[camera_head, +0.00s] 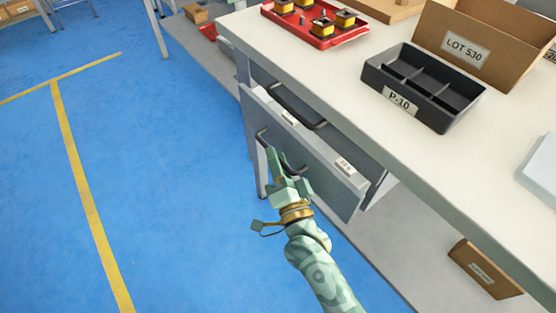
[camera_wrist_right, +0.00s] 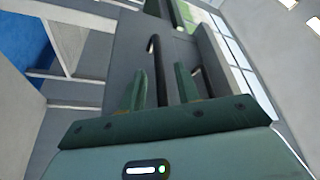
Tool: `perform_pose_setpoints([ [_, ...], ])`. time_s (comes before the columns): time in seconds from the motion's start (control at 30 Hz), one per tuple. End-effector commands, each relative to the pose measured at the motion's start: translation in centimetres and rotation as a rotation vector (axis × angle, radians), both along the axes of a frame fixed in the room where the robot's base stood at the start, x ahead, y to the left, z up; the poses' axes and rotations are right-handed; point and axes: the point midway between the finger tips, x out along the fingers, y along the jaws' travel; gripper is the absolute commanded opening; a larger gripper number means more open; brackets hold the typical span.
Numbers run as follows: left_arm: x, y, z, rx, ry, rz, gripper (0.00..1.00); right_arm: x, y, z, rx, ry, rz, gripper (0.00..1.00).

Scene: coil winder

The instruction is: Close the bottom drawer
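The bottom drawer (camera_head: 322,176) is pulled out from under the bench, its grey front standing forward of the drawer above. A dark bar handle (camera_head: 262,138) is on its front. My right gripper (camera_head: 287,168) is at this handle, with its green fingers pointing at the drawer front. In the right wrist view the fingers (camera_wrist_right: 161,88) are apart, and the dark handle bar (camera_wrist_right: 155,60) shows between them. I cannot tell whether either finger touches the bar. The gripper hides part of the handle in the head view. My left gripper is not in view.
The upper drawer's handle (camera_head: 300,108) shows behind the bottom drawer's front. On the bench top (camera_head: 320,75) are a red tray (camera_head: 322,39) with coils, a black divided bin (camera_head: 424,86) and a cardboard box (camera_head: 485,40). A small box (camera_head: 485,268) lies below. Blue floor (camera_head: 170,170) is clear at left.

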Motion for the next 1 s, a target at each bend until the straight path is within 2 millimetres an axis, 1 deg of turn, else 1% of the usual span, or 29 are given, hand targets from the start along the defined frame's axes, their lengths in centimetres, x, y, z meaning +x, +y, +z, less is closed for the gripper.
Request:
perform_pose_setpoints([
  [0.03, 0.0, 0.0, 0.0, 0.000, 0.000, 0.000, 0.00, 0.0, 0.0, 0.0, 0.000, 0.000, 0.000, 0.24],
  [0.07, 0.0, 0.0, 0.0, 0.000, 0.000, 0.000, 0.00, 0.0, 0.0, 0.0, 0.000, 0.000, 0.000, 0.16],
  [0.1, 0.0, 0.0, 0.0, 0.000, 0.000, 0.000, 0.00, 0.0, 0.0, 0.0, 0.000, 0.000, 0.000, 0.05],
  [0.13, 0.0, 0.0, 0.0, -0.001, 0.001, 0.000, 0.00, 0.0, 0.0, 0.0, 0.000, 0.000, 0.000, 0.00],
  [0.37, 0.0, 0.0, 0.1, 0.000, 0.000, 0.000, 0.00, 0.2, -0.4, 0.0, -0.003, 0.000, 0.001, 0.00],
  [0.53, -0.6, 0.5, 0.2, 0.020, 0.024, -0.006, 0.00, 1.7, -2.4, 0.0, -0.006, -0.001, 0.002, 0.00],
  [0.63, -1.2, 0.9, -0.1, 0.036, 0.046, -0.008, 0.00, 2.3, -3.3, 0.0, -0.005, 0.001, 0.000, 0.00],
  [0.73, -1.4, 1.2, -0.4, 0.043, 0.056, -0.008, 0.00, 2.4, -3.5, -0.2, -0.002, 0.003, -0.001, 0.00],
  [0.87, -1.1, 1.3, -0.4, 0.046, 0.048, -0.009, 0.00, 2.5, -3.5, -0.2, -0.001, 0.002, -0.003, 0.00],
  [0.9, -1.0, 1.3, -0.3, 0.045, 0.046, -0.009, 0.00, 2.5, -3.6, -0.2, -0.001, 0.002, -0.003, 0.16],
  [0.93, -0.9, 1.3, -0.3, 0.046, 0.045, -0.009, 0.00, 2.5, -3.6, -0.2, -0.001, 0.002, -0.003, 0.25],
  [0.97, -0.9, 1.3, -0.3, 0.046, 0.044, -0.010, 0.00, 2.5, -3.5, -0.2, -0.001, 0.002, -0.003, 0.33],
  [1.0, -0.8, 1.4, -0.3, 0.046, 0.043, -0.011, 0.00, 2.4, -3.5, -0.2, -0.001, 0.002, -0.003, 0.33],
])
